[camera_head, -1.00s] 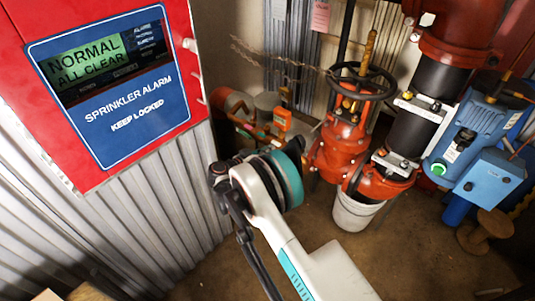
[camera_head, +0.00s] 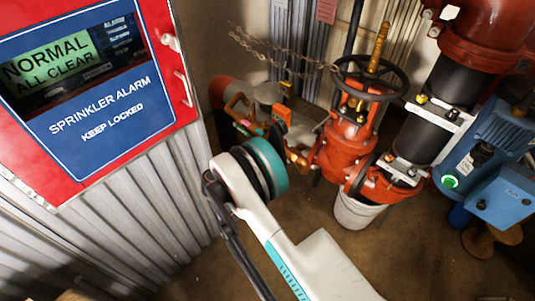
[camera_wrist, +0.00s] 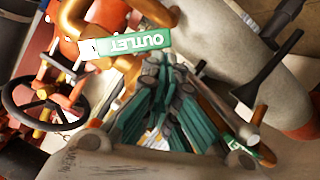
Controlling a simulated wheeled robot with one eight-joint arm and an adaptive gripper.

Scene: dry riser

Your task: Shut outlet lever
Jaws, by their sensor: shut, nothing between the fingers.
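A green OUTLET tag (camera_wrist: 130,45), its lettering upside down, hangs at the upper middle of the wrist view. My gripper (camera_wrist: 160,64) is shut and empty, its teal and grey fingers just below the tag; I cannot tell whether they touch it. An orange bar (camera_wrist: 216,110) runs just right of the fingers, and a black lever-like handle (camera_wrist: 268,72) slants at the upper right. I cannot tell which is the outlet lever. In the head view my wrist hides the gripper, beside low pipework with an orange handle (camera_head: 238,104).
A red valve with a black handwheel (camera_head: 371,78) stands right of my arm, above a white bucket (camera_head: 358,211). A red alarm panel (camera_head: 172,95) is at the left. Chains (camera_head: 275,50) hang behind. A blue box (camera_head: 500,196) is at the right.

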